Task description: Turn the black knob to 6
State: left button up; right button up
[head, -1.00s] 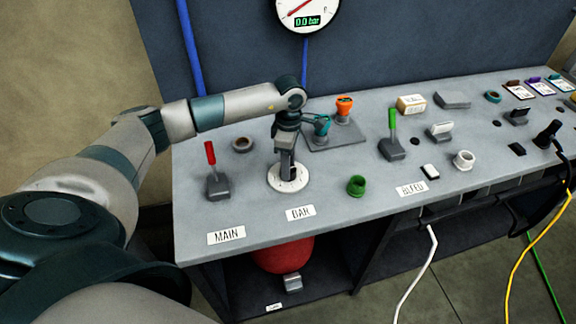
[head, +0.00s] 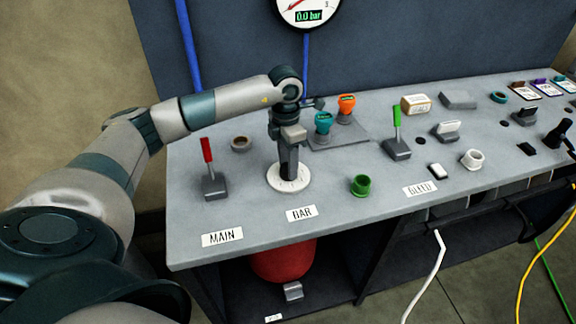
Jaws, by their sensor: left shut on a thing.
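The black knob stands at the centre of a white round dial (head: 289,178) behind the BAR label (head: 301,213). My left gripper (head: 288,170) points straight down over the dial and is shut on the knob, which its fingers mostly hide. The dial's marks are too small to read, so I cannot tell the knob's setting. The gauge (head: 308,8) on the back panel reads 0.0 bar. My right gripper is not in view.
The red-handled MAIN lever (head: 209,165) stands left of the dial. A green ring (head: 361,185) lies to its right, and the green-handled BLEED lever (head: 397,140) stands further right. Teal and orange fittings (head: 346,106) stand behind on a grey plate. The bench front is mostly clear.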

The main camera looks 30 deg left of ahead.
aim_at(286, 164)
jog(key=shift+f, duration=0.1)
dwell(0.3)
pick_arm(q)
jog(key=o, duration=1.1)
jog(key=shift+c, duration=0.2)
jog(key=shift+r, duration=0.15)
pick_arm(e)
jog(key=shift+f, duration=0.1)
pick_arm(q)
jog(key=shift+w+r+b, duration=0.1)
jog(key=shift+r+b, duration=0.25)
jog(key=shift+r, duration=0.2)
notch_tip(286, 164, up, 16)
jog(key=a+b, duration=0.1)
jog(key=b, duration=0.2)
jog(key=shift+w+b, duration=0.2)
jog(key=shift+b, duration=0.2)
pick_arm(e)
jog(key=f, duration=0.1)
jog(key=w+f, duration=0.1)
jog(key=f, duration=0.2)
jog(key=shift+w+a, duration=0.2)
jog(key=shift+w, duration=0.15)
